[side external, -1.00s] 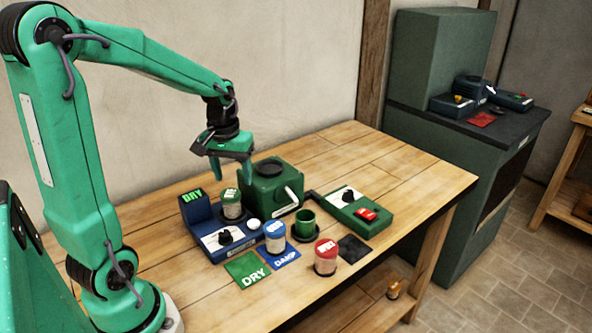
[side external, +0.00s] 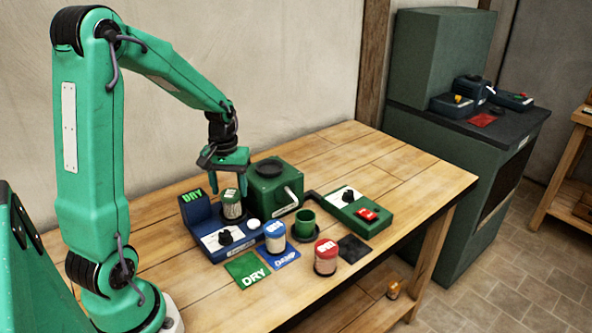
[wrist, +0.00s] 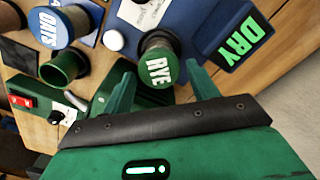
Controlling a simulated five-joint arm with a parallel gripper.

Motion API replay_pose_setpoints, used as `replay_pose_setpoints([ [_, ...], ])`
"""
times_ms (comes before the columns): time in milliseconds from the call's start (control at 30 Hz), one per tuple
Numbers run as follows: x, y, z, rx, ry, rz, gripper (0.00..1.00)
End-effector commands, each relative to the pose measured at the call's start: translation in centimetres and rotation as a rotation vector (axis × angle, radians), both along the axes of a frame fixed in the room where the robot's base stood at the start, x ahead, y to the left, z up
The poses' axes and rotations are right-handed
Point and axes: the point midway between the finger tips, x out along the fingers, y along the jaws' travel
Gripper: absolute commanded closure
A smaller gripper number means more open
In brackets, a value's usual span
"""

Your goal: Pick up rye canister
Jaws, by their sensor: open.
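My gripper (side external: 224,176) is open and empty, just above the canister in the side view. In the wrist view the lid shows between the two green fingers, one on each side. I cannot tell whether the fingertips reach down past the lid.
A green mill box (side external: 273,189) stands close behind the canister. A blue-lidded oats canister (side external: 275,238), a green cup (side external: 305,224) and a red-lidded canister (side external: 326,257) stand in front and to the right. The table's back right (side external: 380,160) is clear.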

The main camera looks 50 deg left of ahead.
Motion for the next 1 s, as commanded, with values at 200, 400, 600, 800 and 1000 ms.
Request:
replay_pose_setpoints([
  [200, 0.0, 0.0, -0.4, -0.001, 0.001, 0.000, 0.41],
  [400, -0.1, -0.1, -2.4, -0.003, 0.004, -0.001, 0.41],
  [600, 0.0, -0.1, -4.5, -0.001, 0.003, -0.001, 0.41],
  [800, 0.0, -0.1, -5.2, -0.001, 0.001, 0.000, 0.41],
  [1000, 0.0, -0.1, -5.2, 0.000, 0.000, 0.000, 0.41],
])
